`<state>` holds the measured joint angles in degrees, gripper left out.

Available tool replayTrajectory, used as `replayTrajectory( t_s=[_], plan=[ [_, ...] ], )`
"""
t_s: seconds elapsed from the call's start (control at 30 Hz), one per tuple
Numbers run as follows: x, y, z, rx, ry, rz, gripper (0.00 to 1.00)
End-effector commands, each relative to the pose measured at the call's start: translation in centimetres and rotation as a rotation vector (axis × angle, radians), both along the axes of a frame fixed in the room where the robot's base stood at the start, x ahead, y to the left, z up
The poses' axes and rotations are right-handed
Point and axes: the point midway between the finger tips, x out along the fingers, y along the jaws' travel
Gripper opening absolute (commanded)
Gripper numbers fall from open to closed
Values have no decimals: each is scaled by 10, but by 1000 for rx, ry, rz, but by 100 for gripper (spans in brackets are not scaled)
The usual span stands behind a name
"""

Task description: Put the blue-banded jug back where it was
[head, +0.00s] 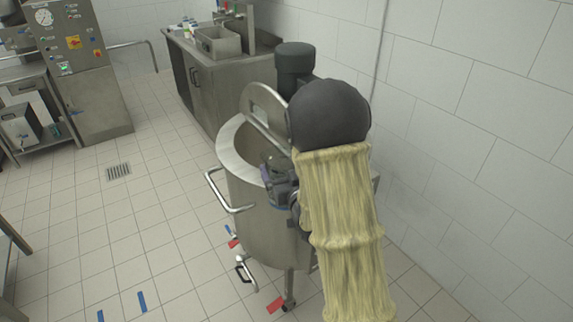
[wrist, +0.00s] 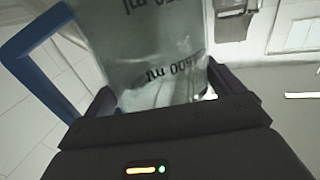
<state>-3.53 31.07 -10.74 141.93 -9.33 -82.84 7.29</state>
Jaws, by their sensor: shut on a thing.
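My gripper (wrist: 160,98) is shut on a clear jug (wrist: 155,45) in the wrist view. The jug has dark volume marks, one reading 500 ml, which appear upside down in this view. A blue handle (wrist: 28,42) shows at the jug's left. Something pale and clear is seen in or through the jug; I cannot tell which. In the head view my gripper (head: 279,184) is at the opening of a steel kettle (head: 262,225). My covered arm hides part of it, and the jug is hard to make out there.
The kettle has a side handle (head: 228,198) and a raised lid (head: 262,108). A control cabinet (head: 85,75) is at the back left. A tiled wall closes the right side; the floor at left is open.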

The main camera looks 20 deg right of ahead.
Motion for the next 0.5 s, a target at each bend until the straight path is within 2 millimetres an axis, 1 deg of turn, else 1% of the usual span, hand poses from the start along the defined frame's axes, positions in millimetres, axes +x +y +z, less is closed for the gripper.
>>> replayTrajectory(
  t_s=[0.27,0.37,0.5],
  plan=[
    [9,2,-19,4,2,-15,30],
    [12,5,-29,4,3,-19,30],
    [15,9,-49,2,6,-30,30]
  ],
)
